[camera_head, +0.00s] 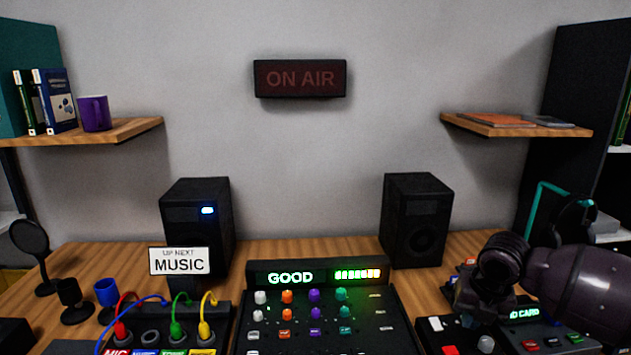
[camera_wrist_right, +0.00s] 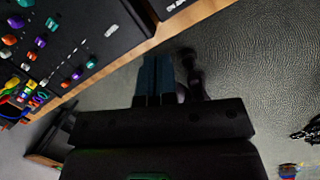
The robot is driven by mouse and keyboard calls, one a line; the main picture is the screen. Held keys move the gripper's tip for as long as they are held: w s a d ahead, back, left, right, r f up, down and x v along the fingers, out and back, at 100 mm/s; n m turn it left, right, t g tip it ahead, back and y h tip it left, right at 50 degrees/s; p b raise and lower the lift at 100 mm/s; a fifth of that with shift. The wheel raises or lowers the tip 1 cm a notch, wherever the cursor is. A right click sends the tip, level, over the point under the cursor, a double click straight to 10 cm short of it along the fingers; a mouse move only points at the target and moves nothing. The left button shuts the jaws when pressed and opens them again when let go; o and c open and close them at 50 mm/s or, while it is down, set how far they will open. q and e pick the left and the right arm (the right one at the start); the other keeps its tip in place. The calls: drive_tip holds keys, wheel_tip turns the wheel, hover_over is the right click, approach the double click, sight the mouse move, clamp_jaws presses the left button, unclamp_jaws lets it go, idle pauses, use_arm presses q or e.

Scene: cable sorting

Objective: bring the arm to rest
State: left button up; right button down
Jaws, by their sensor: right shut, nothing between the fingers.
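My right arm comes in from the right in the head view, and its dark wrist and gripper (camera_head: 483,303) hang over the right-hand control panel, hiding part of it. In the right wrist view the two bluish fingers of the right gripper (camera_wrist_right: 158,68) lie side by side, shut, with nothing between them. The mixer (camera_head: 333,268) shows GOOD on its display. Red, blue, green and yellow cables (camera_head: 209,305) are at the patch box left of it. My left gripper is not in view.
Two black speakers (camera_head: 196,230) (camera_head: 412,225) stand on the wooden desk (camera_head: 330,245). A MUSIC sign (camera_head: 179,261), a blue cup (camera_head: 106,292) and a microphone (camera_head: 32,245) are at left. Headphones (camera_head: 575,225) hang at right. Shelves flank the wall.

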drive_tip(key=w+a+r+m+t+y, duration=0.2)
drive_tip(key=w+a+r+m+t, duration=0.3)
drive_tip(key=m, duration=0.3)
drive_tip(key=s+a+f+m+t+y, duration=0.45)
drive_tip(key=a+m, duration=0.25)
drive_tip(key=m, duration=0.3)
drive_tip(key=s+d+f+m+h, duration=0.2)
drive_tip(key=s+d+f+m, duration=0.1)
drive_tip(key=s+f, duration=0.4)
drive_tip(key=s+d+f+m+h, duration=0.2)
drive_tip(key=s+f+m, duration=0.3)
drive_tip(key=s, duration=0.8)
drive_tip(key=s+d+f+m+h+p, duration=0.1)
drive_tip(key=s+d+f+m+h, duration=0.2)
drive_tip(key=s+f, duration=0.6)
drive_tip(key=shift+s+d+f+m+g, duration=0.35)
drive_tip(key=shift+s+d+m, duration=0.25)
drive_tip(key=shift+s+m, duration=0.4)
